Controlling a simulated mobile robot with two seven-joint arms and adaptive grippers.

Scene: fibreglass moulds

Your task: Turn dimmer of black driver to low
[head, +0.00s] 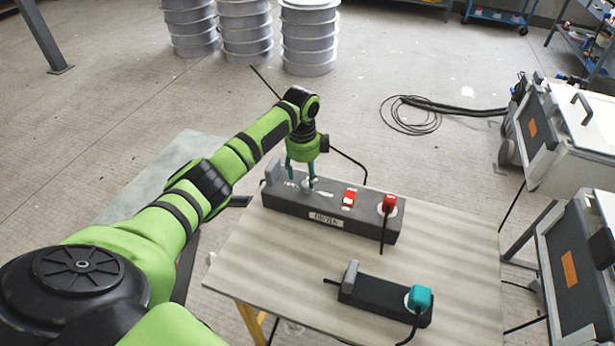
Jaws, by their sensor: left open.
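The black driver (328,231) is a long dark box with a white label on its front, at the back of the table. On its top are a pale dimmer knob (306,187), small white markings, a red switch (349,198) and a red plug (389,204) in a round socket. My left gripper (301,181) is open and points down over the left part of the box. Its two teal fingers are apart, at or around the knob; I cannot tell whether they touch it. The knob's setting is too small to read.
The table (290,270) has free room in front of the driver. A smaller dark box (378,298) with a teal plug (419,297) stands near the front right. Grey-white machines (568,125) stand at the right. Stacked round moulds (310,40) stand far behind.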

